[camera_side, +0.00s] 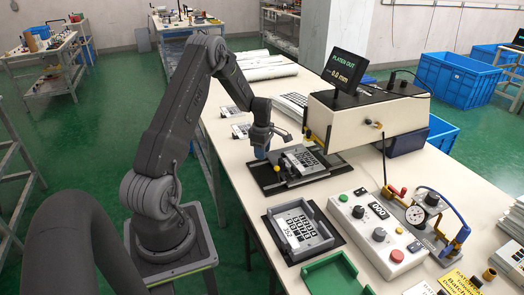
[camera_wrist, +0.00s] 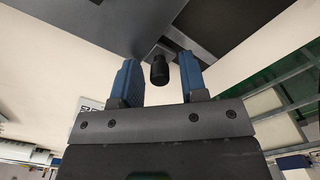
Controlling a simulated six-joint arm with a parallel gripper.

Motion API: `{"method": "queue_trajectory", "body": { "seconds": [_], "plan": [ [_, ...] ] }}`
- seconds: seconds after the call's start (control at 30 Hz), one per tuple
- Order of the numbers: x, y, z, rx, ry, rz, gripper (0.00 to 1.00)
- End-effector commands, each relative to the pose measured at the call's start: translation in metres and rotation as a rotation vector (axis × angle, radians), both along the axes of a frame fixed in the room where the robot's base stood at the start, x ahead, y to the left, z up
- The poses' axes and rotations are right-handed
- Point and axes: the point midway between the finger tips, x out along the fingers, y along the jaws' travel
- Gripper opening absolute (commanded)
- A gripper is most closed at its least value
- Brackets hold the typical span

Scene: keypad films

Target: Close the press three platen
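The press (camera_side: 368,112) is a cream box with a dark top on the bench, and its screen (camera_side: 343,72) reads PLATEN OUT with what looks like 0.0 mm. The black platen (camera_side: 266,181) lies out in front of it, carrying a grey fixture with a black-and-white keypad film (camera_side: 302,160). My gripper (camera_side: 262,153) is low over the platen's left end. In the wrist view my gripper (camera_wrist: 159,72) has its blue fingers apart. A black knob (camera_wrist: 160,72) shows between them, with gaps on both sides. I cannot tell its exact depth relative to the fingertips.
A second fixture with a film (camera_side: 299,231) lies nearer on the bench. A control box (camera_side: 377,238), a dial gauge (camera_side: 415,214) and a green tray (camera_side: 335,275) stand to its right and front. Small film cards (camera_side: 240,131) lie behind my gripper. Blue crates (camera_side: 455,82) stand beyond the bench.

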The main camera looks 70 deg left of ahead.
Motion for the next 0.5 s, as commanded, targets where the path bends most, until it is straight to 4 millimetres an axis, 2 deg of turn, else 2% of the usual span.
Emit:
{"method": "queue_trajectory", "body": {
  "seconds": [0.33, 0.5],
  "plan": [
    [0.0, 0.0, 0.003, 0.0, 0.0, -0.001, 0.44],
    [0.001, 0.0, 0.026, 0.003, -0.003, -0.001, 0.44]
  ]
}}
